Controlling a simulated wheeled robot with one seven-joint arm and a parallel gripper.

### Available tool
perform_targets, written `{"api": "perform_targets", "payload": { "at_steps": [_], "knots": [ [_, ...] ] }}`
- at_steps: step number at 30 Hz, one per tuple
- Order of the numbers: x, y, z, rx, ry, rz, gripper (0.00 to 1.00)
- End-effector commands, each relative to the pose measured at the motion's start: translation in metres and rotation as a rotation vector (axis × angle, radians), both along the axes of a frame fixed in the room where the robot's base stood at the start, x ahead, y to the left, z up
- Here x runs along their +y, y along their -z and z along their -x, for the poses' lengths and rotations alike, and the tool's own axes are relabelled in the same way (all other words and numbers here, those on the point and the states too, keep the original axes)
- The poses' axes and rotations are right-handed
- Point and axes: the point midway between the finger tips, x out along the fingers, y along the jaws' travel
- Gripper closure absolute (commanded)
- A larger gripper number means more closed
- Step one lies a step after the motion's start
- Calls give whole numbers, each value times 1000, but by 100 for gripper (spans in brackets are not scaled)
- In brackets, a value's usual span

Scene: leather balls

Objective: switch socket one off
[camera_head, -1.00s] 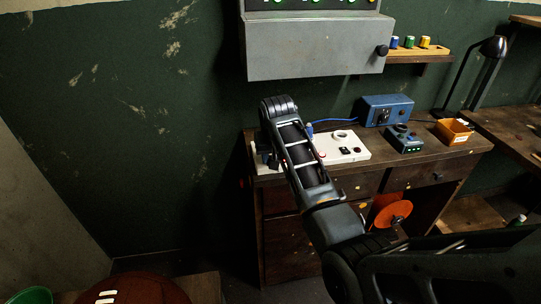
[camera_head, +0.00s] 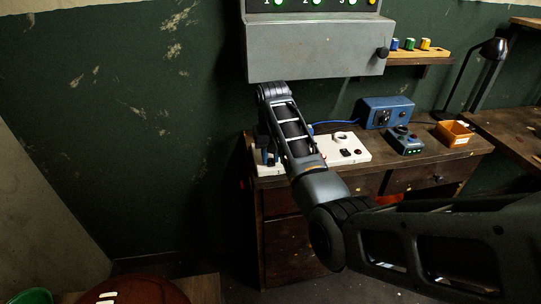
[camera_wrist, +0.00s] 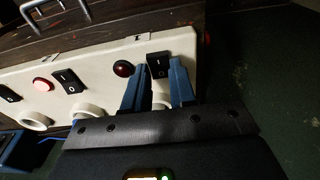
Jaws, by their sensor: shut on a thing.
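A white socket strip (camera_head: 345,148) lies on the wooden desk; its left part is largely behind my arm in the head view. The wrist view shows the strip (camera_wrist: 100,62) with round sockets, black rocker switches and red lamps. My gripper (camera_wrist: 157,72) has its blue fingers on either side of the end rocker switch (camera_wrist: 158,59) and appears shut on it. An end socket (camera_wrist: 161,101) shows partly between the fingers. The lamp beside that switch (camera_wrist: 123,68) is dark red; the farther lamp (camera_wrist: 43,85) glows brighter. In the head view my gripper (camera_head: 268,157) is at the strip's left end.
A grey wall box (camera_head: 315,50) with lit green lamps hangs above the strip. A blue box (camera_head: 386,111), a smaller blue device (camera_head: 404,140), an orange bin (camera_head: 454,133) and a black desk lamp (camera_head: 492,48) stand to the right. A blue cable (camera_head: 335,122) runs behind the strip.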

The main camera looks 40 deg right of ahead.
Motion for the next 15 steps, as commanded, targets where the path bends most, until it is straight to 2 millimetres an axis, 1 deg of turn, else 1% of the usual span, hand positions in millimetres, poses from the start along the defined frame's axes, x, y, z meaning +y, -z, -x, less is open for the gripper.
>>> {"api": "perform_targets", "payload": {
  "at_steps": [1,2,4,11,15],
  "knots": [
    [0,0,0,1,0,-1,100],
    [0,0,0,1,0,-1,72],
    [0,0,0,1,0,-1,65],
    [0,0,0,0,0,0,64],
    [1,-8,0,-2,0,1,64]
  ]
}}
